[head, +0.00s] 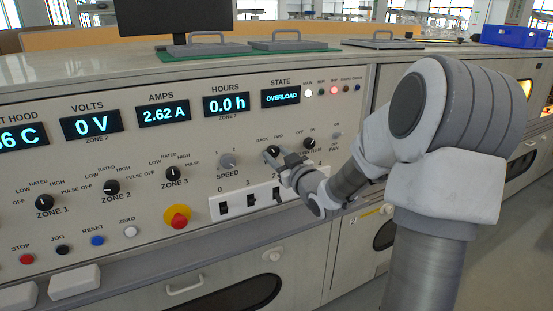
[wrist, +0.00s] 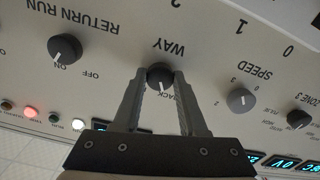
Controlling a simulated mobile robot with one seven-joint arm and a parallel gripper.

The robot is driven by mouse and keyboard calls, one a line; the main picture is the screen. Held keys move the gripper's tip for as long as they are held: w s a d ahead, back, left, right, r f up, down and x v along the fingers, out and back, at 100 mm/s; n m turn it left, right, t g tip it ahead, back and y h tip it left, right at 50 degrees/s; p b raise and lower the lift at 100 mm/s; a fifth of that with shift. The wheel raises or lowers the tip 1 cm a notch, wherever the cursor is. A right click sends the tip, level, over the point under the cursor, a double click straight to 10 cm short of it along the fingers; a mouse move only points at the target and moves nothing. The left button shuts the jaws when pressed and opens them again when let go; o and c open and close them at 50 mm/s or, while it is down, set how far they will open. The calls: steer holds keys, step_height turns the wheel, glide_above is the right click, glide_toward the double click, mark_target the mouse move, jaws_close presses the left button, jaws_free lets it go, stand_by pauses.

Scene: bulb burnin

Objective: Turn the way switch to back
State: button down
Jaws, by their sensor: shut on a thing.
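The way switch is a black round knob on the sloped control panel. It shows in the wrist view (wrist: 159,76), which is upside down, with the WAY label above it and part of the BACK label below. Its white pointer line faces down in that view, close to the BACK lettering; the FWD label is hidden behind a finger. My gripper (wrist: 160,75) has one finger on each side of the knob and is shut on it. In the head view the knob (head: 272,151) is partly covered by my gripper (head: 279,156).
The grey speed knob (head: 228,161) is left of the way switch, the return run knob (head: 309,143) right. The state display (head: 280,98) reads OVERLOAD, with a red lamp (head: 334,89) lit.

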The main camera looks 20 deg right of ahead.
stand_by(0.4)
steer(key=shift+c, duration=2.3)
jaws_free()
steer(key=shift+s, duration=0.1)
